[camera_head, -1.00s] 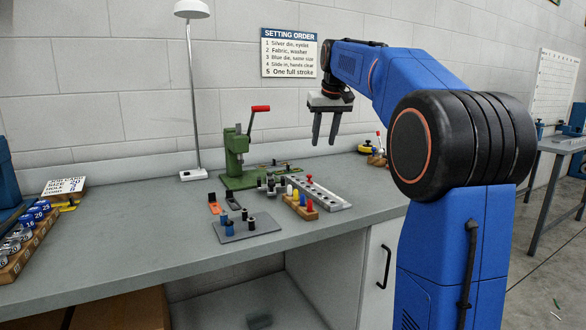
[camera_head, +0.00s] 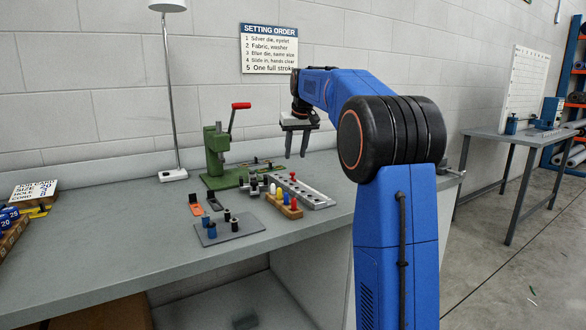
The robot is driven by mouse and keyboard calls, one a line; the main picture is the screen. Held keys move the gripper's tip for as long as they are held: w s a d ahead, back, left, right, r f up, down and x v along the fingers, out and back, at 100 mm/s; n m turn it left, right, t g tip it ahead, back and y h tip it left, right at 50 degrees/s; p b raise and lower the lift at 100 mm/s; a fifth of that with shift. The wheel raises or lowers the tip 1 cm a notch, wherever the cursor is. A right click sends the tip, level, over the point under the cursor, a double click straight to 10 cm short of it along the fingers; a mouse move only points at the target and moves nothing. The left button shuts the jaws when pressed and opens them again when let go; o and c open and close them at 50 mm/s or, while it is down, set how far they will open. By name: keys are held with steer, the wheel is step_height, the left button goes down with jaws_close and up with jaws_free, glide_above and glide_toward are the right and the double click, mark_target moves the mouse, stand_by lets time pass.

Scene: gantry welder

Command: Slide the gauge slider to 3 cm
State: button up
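I cannot make out a gauge slider or its centimetre marks for certain at this distance. A green hand press (camera_head: 217,150) with a red-knobbed lever stands on the bench, with small yellow and dark parts along its base. Another small yellow piece (camera_head: 38,211) lies by the card at the far left. My gripper (camera_head: 297,150) is in the air over the back of the bench, right of the press. Its two fingers point down, are apart and hold nothing. My arm hides part of the bench's right side.
A grey perforated rail (camera_head: 314,196), a wooden block with coloured pegs (camera_head: 283,206) and a grey plate with small dies (camera_head: 240,230) sit on the bench (camera_head: 120,240). A lamp (camera_head: 172,100) stands behind. The front left of the bench is clear. Another table (camera_head: 500,145) stands right.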

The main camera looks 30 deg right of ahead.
mark_target(293, 173)
steer(key=x, duration=0.7)
steer(key=shift+w+f, duration=0.1)
steer(key=shift+f, duration=0.3)
steer(key=shift+c, duration=0.5)
jaws_close()
